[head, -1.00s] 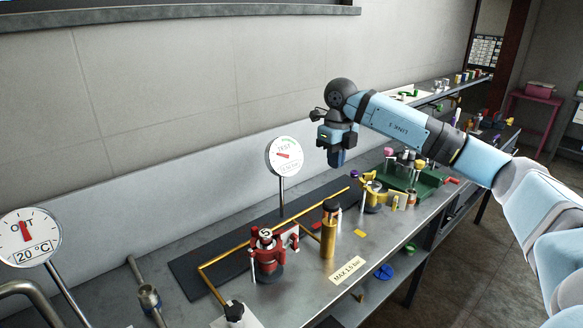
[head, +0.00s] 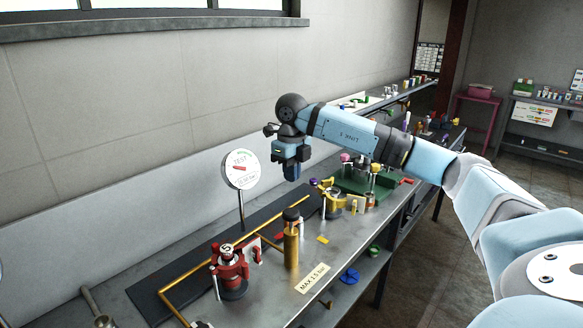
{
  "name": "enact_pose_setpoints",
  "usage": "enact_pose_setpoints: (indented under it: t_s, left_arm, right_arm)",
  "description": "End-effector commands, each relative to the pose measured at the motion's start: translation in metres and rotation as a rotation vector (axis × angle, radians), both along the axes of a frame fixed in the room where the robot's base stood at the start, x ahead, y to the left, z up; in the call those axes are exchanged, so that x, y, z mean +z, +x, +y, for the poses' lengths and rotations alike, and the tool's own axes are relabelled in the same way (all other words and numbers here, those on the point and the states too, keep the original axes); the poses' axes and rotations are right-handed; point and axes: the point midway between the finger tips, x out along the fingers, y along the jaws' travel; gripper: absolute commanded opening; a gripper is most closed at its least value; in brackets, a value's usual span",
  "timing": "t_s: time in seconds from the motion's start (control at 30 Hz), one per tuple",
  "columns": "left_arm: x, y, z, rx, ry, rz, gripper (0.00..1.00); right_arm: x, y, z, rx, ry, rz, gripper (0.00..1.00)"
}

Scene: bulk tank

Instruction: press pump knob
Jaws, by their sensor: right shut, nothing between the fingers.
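The pump is an upright brass cylinder (head: 291,246) with a dark knob (head: 291,214) on top, standing on the grey bench in the head view. My right gripper (head: 292,177) points down, shut and empty. It appears above the knob in the picture, with a visible gap between them. Its depth relative to the knob is hard to tell. A round TEST gauge (head: 241,170) with a red needle stands on a post to the left; its small digits are not readable. My left gripper is not in view.
A MAX 1.5 bar label (head: 313,279) is in front. Yellow fittings (head: 333,203) and a green fixture (head: 365,183) stand behind, to the right.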

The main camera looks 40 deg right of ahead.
Motion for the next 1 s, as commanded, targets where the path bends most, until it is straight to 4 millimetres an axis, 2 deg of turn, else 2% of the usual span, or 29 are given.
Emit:
enact_pose_setpoints:
  t_s: [0.2,0.4,0.6,1.0]
  left_arm:
    - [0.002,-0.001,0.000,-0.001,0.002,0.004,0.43]
    - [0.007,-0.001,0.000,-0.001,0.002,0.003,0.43]
    - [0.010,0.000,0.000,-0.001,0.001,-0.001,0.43]
    - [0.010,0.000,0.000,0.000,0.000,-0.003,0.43]
  right_arm:
    - [-0.048,-0.001,0.000,0.000,0.000,0.003,0.00]
    - [-0.080,-0.001,0.000,0.000,-0.001,0.002,0.00]
    - [-0.094,0.000,0.000,0.000,0.000,0.001,0.00]
    - [-0.099,0.000,0.000,0.000,0.000,0.000,0.00]
